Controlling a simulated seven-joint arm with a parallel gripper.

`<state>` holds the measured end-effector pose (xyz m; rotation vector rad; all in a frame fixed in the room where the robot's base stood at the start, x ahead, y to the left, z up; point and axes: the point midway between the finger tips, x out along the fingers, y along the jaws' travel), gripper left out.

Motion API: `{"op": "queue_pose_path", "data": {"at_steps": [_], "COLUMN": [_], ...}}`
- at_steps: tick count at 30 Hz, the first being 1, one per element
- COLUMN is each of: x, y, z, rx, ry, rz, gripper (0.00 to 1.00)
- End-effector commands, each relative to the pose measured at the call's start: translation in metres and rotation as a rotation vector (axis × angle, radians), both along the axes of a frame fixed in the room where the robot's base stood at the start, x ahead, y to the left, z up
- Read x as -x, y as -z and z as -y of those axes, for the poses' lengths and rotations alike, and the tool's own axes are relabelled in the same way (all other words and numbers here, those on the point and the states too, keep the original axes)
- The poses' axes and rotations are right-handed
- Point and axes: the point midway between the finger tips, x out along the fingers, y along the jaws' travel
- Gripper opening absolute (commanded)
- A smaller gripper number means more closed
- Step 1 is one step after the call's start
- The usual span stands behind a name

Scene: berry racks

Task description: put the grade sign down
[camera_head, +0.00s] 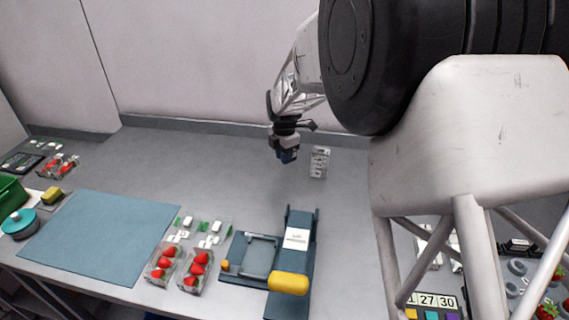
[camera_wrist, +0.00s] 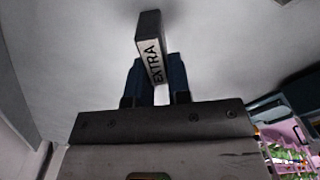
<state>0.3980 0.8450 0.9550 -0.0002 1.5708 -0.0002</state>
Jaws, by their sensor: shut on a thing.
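The grade sign (camera_wrist: 151,52) is a small dark block with a white face reading "EXTRA". In the wrist view it stands between the two blue fingers of my gripper (camera_wrist: 156,84), which is shut on it. In the head view my gripper (camera_head: 287,155) hangs over the grey table (camera_head: 240,180) near the back wall, and the sign cannot be made out there.
A small pale rack-like item (camera_head: 320,162) is just right of my gripper. In front are a blue fixture with a yellow handle (camera_head: 288,283), clear punnets of strawberries (camera_head: 195,270) and a blue mat (camera_head: 100,236). Bare table lies left of my gripper.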

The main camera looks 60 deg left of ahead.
Motion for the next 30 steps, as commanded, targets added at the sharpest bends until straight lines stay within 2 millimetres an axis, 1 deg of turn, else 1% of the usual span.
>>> {"op": "queue_pose_path", "data": {"at_steps": [11,14,21,24,30], "x": [0.000,0.000,0.000,0.000,0.000], "y": [0.002,0.009,0.032,0.035,0.035], "z": [-0.001,0.000,-0.001,-0.001,-0.001], "rx": [0.000,0.001,0.000,-0.001,-0.001], "ry": [0.000,0.000,0.000,0.000,0.000], "rz": [0.000,0.000,0.000,0.000,0.000], "gripper": [0.00,0.00,0.00,0.00,0.00]}}
